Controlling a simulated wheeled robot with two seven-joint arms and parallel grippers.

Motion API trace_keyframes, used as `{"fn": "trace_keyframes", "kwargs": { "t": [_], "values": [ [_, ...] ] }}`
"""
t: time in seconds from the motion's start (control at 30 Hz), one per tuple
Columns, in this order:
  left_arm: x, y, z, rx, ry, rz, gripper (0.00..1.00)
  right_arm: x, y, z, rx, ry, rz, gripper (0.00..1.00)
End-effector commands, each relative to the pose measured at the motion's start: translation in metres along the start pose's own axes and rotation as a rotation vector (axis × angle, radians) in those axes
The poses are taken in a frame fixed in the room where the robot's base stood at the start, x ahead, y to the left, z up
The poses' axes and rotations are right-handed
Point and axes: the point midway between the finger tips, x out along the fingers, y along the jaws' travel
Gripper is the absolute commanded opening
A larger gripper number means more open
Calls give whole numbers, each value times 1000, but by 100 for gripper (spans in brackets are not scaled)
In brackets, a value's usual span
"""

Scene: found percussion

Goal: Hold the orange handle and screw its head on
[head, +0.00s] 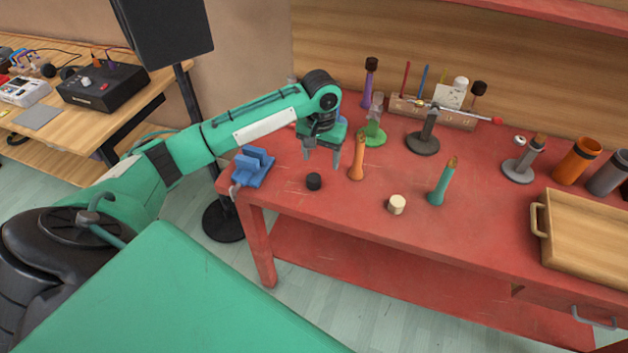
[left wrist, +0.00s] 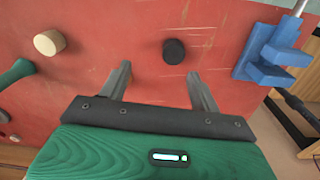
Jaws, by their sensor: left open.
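The orange handle (head: 356,160) stands upright on the red table, with a narrower brownish top end. A short black head (head: 313,181) lies on the table in front of it to the left; it also shows in the left wrist view (left wrist: 173,51). A cream head (head: 397,204) sits to the right, also in the left wrist view (left wrist: 49,42). Which head belongs to the orange handle I cannot tell. My left gripper (head: 322,164) is open and empty, fingers pointing down, left of the orange handle. The orange handle does not show in the left wrist view. My right gripper is not in view.
A teal handle (head: 441,184) stands to the right. A blue vise-like block (head: 253,167) sits at the left table edge. Behind are a green-based stand (head: 374,135), a dark-based stand (head: 422,144) and a rack (head: 440,115). A wooden tray (head: 590,235) is at the right.

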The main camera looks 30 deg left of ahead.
Motion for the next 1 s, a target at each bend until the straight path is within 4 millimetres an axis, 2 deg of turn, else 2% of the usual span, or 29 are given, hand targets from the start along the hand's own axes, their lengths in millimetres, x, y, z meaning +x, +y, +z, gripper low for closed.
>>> {"fn": "trace_keyframes", "kwargs": {
  "t": [0.03, 0.2, 0.63, 0.77, 1.0],
  "values": [
    [-9, -8, -6, -26, -1, -6, 64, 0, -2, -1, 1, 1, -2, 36],
    [-25, -22, -15, -80, -13, -13, 64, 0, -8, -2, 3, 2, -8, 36],
    [-28, -26, -16, -92, -17, -13, 64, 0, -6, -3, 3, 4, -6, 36],
    [-15, -26, -15, -92, -20, -15, 64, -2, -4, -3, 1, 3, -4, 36],
    [31, -26, -14, -91, -19, -14, 64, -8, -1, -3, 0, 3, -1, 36]
  ]
}}
